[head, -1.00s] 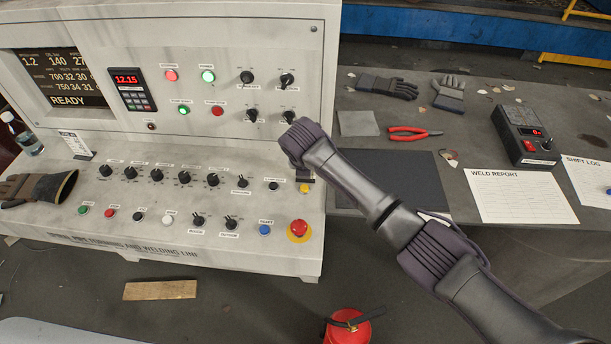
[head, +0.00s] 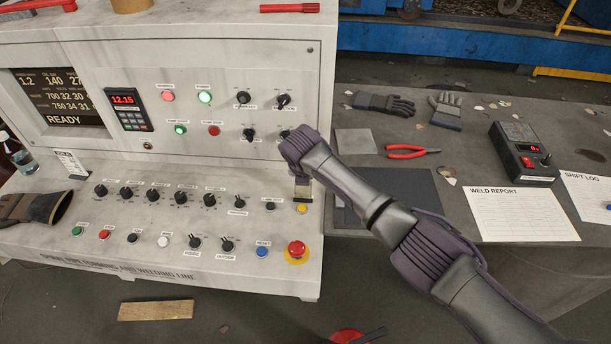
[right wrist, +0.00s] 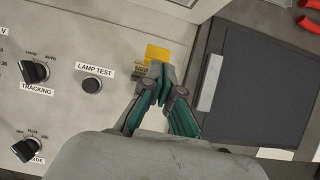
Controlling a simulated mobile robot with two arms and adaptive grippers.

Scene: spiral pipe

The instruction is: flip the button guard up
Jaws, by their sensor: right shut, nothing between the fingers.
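The button guard seems to be the small yellow piece (right wrist: 157,54) at the right end of the sloped console in the right wrist view. A label beside it is partly hidden. A yellow spot (head: 302,209) also shows in the head view, just below the gripper. I cannot tell whether the guard is up or down. My right gripper (right wrist: 162,76) is shut and empty, its tips close in front of the yellow piece; contact is unclear. My left gripper is not in view.
The black lamp test button (right wrist: 91,85) lies left of the gripper. The red emergency button (head: 297,250) is nearer the front edge. The upright panel (head: 230,110) rises behind. A workbench (head: 370,110) with pliers (head: 412,151) and gloves (head: 385,103) stands right.

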